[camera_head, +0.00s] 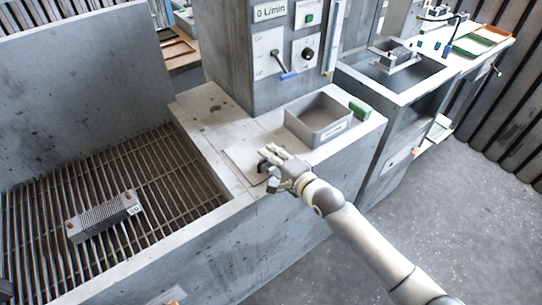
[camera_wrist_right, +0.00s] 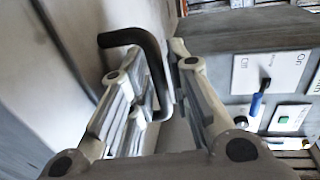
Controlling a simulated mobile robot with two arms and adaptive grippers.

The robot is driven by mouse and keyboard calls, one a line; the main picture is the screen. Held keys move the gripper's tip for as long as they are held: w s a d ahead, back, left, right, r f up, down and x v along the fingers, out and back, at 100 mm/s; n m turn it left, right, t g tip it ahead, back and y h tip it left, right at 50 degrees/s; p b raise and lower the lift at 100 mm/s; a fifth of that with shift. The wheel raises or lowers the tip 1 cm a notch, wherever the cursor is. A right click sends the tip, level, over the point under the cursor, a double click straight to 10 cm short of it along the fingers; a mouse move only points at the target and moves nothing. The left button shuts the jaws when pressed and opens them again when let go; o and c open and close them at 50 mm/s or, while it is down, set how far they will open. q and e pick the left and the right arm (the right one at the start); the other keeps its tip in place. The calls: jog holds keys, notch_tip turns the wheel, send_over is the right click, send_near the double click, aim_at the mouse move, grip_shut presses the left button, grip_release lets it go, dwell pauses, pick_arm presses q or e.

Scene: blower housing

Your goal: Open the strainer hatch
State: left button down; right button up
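The strainer hatch looks to be the flat pale plate (camera_head: 240,164) set in the counter top, lying flat. Its dark bent handle (camera_head: 268,155) stands near the plate's right side and shows large in the right wrist view (camera_wrist_right: 133,37). My right gripper (camera_head: 274,167) is at the handle. In the right wrist view its two fingers (camera_wrist_right: 158,52) stand apart with the handle bar between them, and a gap shows on the right finger's side. Whether a finger touches the bar is unclear. My left gripper is not in view.
A grey open bin (camera_head: 320,120) and a green block (camera_head: 359,108) stand right of the hatch. A control column (camera_head: 268,75) with switches rises behind. Left is a grated basin (camera_head: 150,190) holding a finned block (camera_head: 103,216). Open floor (camera_head: 460,215) lies at right.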

grip_shut()
jog(key=shift+r, duration=0.15)
